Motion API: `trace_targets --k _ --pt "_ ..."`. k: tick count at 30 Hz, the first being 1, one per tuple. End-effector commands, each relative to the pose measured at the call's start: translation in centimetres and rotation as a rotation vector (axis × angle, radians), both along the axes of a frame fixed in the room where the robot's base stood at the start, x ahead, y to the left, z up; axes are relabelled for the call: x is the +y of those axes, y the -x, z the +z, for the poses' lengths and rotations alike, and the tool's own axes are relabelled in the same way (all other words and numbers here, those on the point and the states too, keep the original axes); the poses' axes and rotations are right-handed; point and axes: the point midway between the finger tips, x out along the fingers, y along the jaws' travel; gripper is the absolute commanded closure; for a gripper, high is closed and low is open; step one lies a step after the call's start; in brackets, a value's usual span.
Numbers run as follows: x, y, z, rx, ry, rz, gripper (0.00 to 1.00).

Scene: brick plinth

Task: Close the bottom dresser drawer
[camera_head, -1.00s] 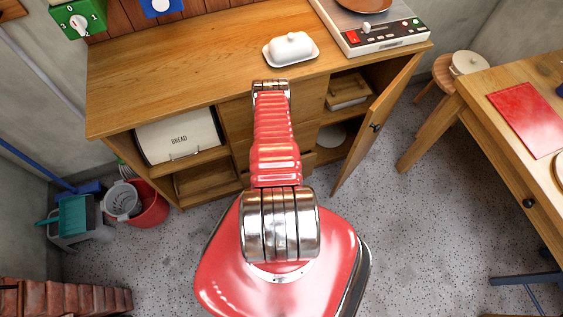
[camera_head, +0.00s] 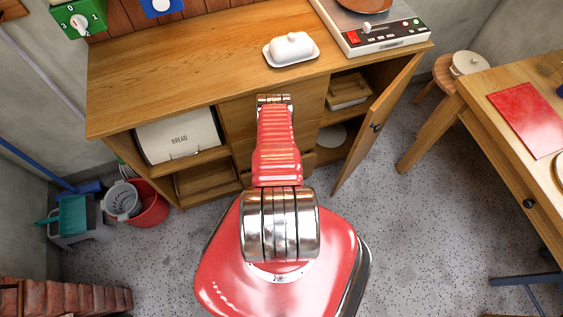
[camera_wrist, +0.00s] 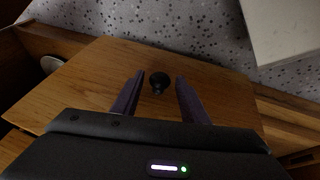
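The wooden dresser (camera_head: 190,62) stands ahead, with drawer fronts (camera_head: 238,122) in its middle column, partly hidden by my arm. Low in that column, a drawer edge (camera_head: 308,158) shows beside my arm and seems to stick out a little. In the wrist view, a wooden drawer front (camera_wrist: 100,82) with a round black knob (camera_wrist: 158,80) fills the middle. My gripper (camera_wrist: 158,78) is open, its two dark fingers apart on either side of the knob in the picture. I cannot tell whether they touch it. The gripper is hidden in the head view.
The right cupboard door (camera_head: 375,125) stands open into the room. A bread bin (camera_head: 180,138) sits in the left bay. A butter dish (camera_head: 291,48) and a hob (camera_head: 372,28) are on top. A red bucket (camera_head: 150,203) is at left, a wooden table (camera_head: 480,110) at right.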

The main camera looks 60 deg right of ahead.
Motion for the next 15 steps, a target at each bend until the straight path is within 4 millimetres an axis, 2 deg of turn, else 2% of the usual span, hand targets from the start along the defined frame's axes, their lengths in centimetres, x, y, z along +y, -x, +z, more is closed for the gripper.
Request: trace_targets --k 2,15 --pt "-0.01 0.00 0.01 0.000 0.000 0.000 0.66" --pt "0.00 -0.01 0.01 0.000 0.000 0.000 0.96"
